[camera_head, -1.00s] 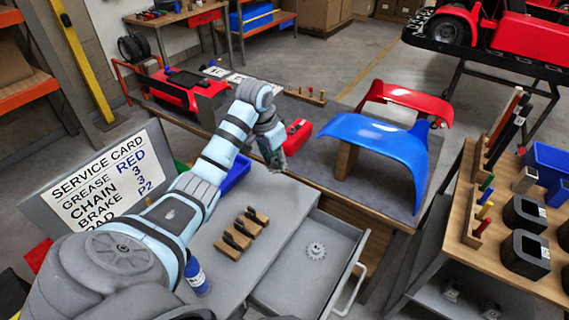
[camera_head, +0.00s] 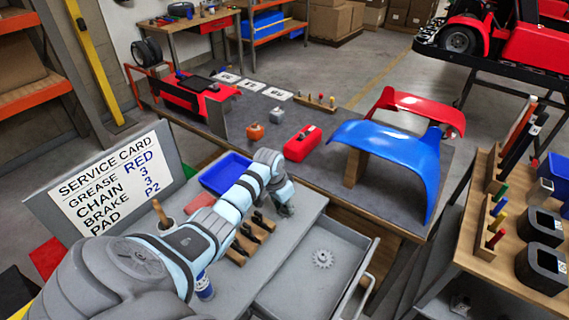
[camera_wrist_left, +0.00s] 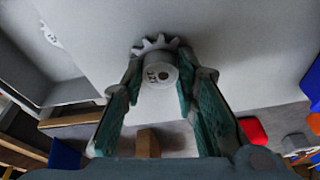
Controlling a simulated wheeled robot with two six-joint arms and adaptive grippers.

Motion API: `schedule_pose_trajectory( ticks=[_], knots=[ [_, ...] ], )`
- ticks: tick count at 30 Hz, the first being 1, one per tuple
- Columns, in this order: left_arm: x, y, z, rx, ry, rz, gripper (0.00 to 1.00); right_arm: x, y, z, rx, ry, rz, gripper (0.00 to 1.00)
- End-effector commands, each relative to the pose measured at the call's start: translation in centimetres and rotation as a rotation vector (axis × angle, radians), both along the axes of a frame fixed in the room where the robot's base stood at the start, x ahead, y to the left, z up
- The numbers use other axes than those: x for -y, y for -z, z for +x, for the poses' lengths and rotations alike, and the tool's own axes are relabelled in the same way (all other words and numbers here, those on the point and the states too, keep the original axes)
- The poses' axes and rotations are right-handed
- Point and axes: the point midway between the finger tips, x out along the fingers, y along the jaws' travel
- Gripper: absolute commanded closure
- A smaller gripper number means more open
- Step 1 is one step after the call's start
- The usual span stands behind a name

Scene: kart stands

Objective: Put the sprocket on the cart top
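My left gripper (camera_head: 285,208) is low over the right part of the grey cart top (camera_head: 290,235). In the left wrist view its green fingers (camera_wrist_left: 160,75) close on the hub of a pale sprocket (camera_wrist_left: 155,45), whose teeth show beyond the tips. The grey surface lies close behind this sprocket; I cannot tell whether they touch. In the head view the held sprocket is hidden by the gripper. Another grey sprocket (camera_head: 323,258) lies flat in the open drawer (camera_head: 300,285); it shows partly in the left wrist view (camera_wrist_left: 50,35). My right gripper is out of view.
A blue bin (camera_head: 222,172), a wooden rack with dark clips (camera_head: 248,240) and a blue bottle (camera_head: 204,288) stand on the cart. A service card (camera_head: 115,180) stands at the left. Behind is a bench with a red box (camera_head: 302,143) and a blue fender (camera_head: 390,145).

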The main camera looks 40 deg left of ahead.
Motion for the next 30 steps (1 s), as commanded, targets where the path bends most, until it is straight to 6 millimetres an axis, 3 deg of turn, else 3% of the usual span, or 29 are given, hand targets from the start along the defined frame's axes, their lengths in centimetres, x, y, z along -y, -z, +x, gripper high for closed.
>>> schedule_pose_trajectory(
  ticks=[1,4,16,30],
  knots=[
    [0.0,0.1,0.0,0.0,0.0,0.0,0.66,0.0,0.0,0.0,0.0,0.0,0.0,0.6],
    [0.0,0.0,0.0,0.0,0.0,0.0,0.53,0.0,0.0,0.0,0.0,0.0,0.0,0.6],
    [0.0,-0.9,-0.1,0.001,0.0,0.0,0.53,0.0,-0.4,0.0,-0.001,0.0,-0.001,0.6],
    [-0.1,-10.8,-2.7,0.002,0.001,0.001,0.53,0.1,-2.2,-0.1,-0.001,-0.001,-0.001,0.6]
  ],
)
